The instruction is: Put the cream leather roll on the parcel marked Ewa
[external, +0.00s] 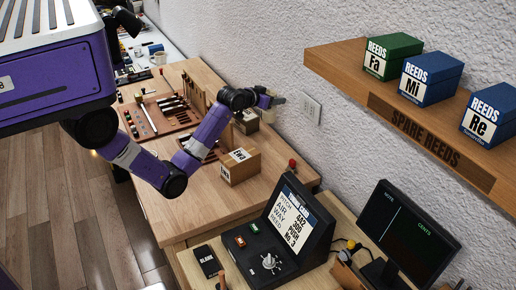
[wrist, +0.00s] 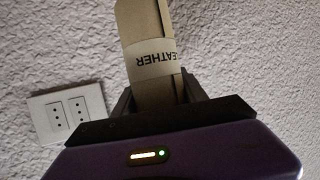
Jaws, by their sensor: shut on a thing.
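The cream leather roll (wrist: 148,30) is a pale tan piece with a band that reads "LEATHER" upside down in the wrist view. My gripper (wrist: 157,88) is shut on it. In the external view my gripper (external: 272,99) is raised near the wall, with a small cream patch of the roll (external: 264,102) showing at it. A brown cardboard parcel (external: 243,168) stands on the wooden bench, below and left of the gripper. Its small label seems to read Ewa.
The wooden bench (external: 180,215) has bare room in front of the parcel. A tool tray (external: 150,117) lies at its left. A console (external: 285,220) and monitor (external: 408,237) stand nearer. A shelf (external: 410,120) with reed boxes and a wall socket (external: 311,108) are at the right.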

